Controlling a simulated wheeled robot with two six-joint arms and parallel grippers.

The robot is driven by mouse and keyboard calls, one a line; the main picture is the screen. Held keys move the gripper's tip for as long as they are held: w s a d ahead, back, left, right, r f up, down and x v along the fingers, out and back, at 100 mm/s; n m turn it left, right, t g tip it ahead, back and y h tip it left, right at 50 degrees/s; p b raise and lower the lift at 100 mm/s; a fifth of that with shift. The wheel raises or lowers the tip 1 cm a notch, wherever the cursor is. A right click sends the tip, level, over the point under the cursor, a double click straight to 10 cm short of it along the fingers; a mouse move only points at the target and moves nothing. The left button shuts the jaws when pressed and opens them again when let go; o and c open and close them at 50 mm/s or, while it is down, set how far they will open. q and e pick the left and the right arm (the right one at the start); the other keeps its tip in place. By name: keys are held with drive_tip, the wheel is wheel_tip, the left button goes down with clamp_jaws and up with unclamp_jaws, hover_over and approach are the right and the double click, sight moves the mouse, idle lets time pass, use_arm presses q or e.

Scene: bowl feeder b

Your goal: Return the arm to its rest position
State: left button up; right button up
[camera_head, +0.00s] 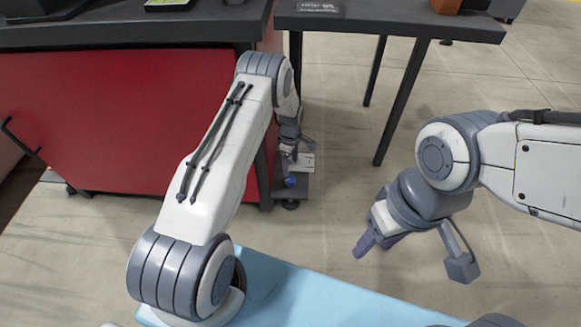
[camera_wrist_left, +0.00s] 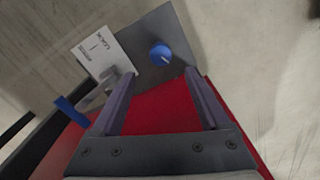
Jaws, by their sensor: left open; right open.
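My left arm (camera_head: 225,155) reaches forward and down beside the red cabinet. My left gripper (camera_head: 290,160) is small and partly hidden in the head view, near a grey plate with a blue knob (camera_head: 290,182). In the left wrist view the left gripper (camera_wrist_left: 160,100) has its two fingers apart, with nothing between the tips. The blue knob (camera_wrist_left: 161,54) shows beyond the fingertips, apart from them. My right gripper (camera_head: 375,240) hangs at the right over the floor, open and empty, away from any object.
The red cabinet (camera_head: 110,120) with a dark top stands close on the left. A dark table (camera_head: 390,22) with thin legs stands behind. A white label (camera_wrist_left: 103,58) and a blue lever (camera_wrist_left: 71,111) are near the left gripper. The floor between the arms is clear.

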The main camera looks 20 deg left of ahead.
use_arm(q)
drive_tip(key=shift+r, duration=0.75)
